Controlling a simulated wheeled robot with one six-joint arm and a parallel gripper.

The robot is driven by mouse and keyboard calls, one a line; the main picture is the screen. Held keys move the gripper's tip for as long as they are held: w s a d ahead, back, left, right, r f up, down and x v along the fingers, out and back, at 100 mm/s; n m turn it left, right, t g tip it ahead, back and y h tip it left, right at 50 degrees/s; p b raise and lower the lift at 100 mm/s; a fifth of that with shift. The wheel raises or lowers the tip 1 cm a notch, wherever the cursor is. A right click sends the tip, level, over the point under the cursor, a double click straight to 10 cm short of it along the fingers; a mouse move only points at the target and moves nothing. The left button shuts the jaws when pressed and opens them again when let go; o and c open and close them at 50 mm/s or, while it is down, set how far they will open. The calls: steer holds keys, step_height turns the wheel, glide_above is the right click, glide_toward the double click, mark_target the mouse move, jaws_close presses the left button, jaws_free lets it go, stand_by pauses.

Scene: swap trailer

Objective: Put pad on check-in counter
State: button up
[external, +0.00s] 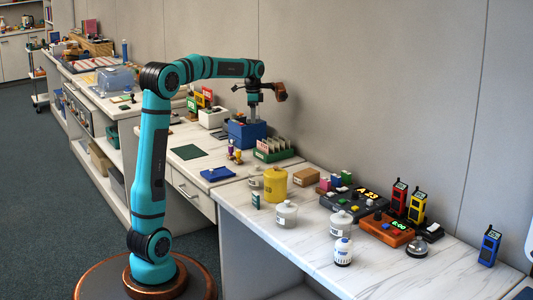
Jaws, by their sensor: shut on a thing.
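My gripper (254,114) points down over a blue box (240,134) on the white counter (205,131) along the wall. Its jaws are shut on a small grey item at the top of the box. The view is too small to tell what it is or whether it touches the box. I cannot tell which thing is the pad. A flat dark green square (187,152) and a flat blue piece (217,174) lie on the counter in front of the box.
A green rack of cards (273,151) stands right of the box, with small figures (233,152) in front. The nearer counter holds a yellow canister (275,184), white jars (286,213), dark and orange consoles (387,229) and upright handheld devices (417,206). Its left front is fairly clear.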

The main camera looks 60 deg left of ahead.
steer(key=w+d+m, duration=0.2)
steer(key=d+m, duration=0.1)
steer(key=d, duration=1.6)
steer(key=w+d+m, duration=0.2)
steer(key=d, duration=1.7)
steer(key=w+d+m, duration=0.3)
steer(key=d, duration=1.6)
steer(key=m, duration=0.3)
glide_toward(398, 272)
steer(key=shift+a+f, duration=0.1)
steer(key=shift+f, duration=3.05)
steer(key=shift+f, duration=0.1)
steer(key=o, duration=0.9)
steer(key=shift+o, duration=0.2)
